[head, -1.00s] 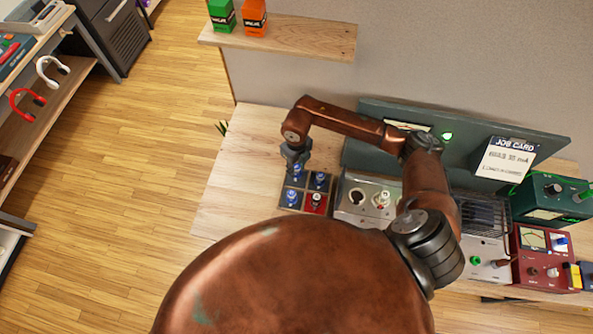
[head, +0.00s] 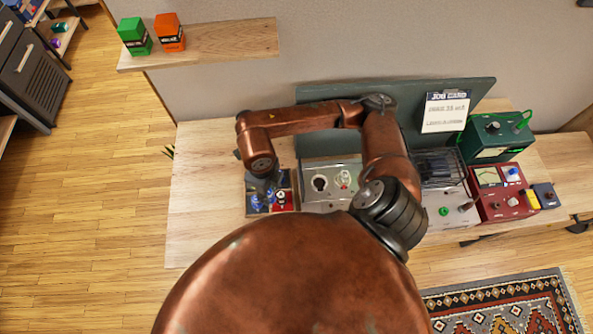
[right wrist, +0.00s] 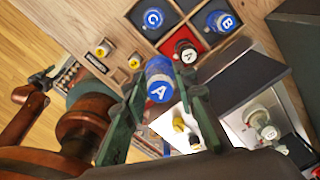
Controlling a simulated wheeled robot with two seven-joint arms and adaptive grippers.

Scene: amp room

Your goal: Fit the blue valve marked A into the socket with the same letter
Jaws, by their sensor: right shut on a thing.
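My right gripper (right wrist: 158,95) is shut on the blue valve marked A (right wrist: 160,83), its lettered cap facing the wrist camera. In the head view, my right gripper (head: 264,188) hangs over the tray (head: 249,180), and its arm hides part of the bench. Blue valves C (right wrist: 153,18) and B (right wrist: 221,20) stand in separate tray compartments. A white-capped valve lettered A (right wrist: 186,52) stands in the red compartment. A dark open socket (head: 319,183) is on the metal panel right of the tray; its letter is not readable. My left gripper does not show.
A clear-and-red fitting (head: 343,179) stands beside the open socket. A dark green board (head: 411,120) with a job card (head: 446,112) stands behind. Green (head: 494,137) and red (head: 503,192) instruments are at right. Bare bench (head: 200,195) lies left of the tray.

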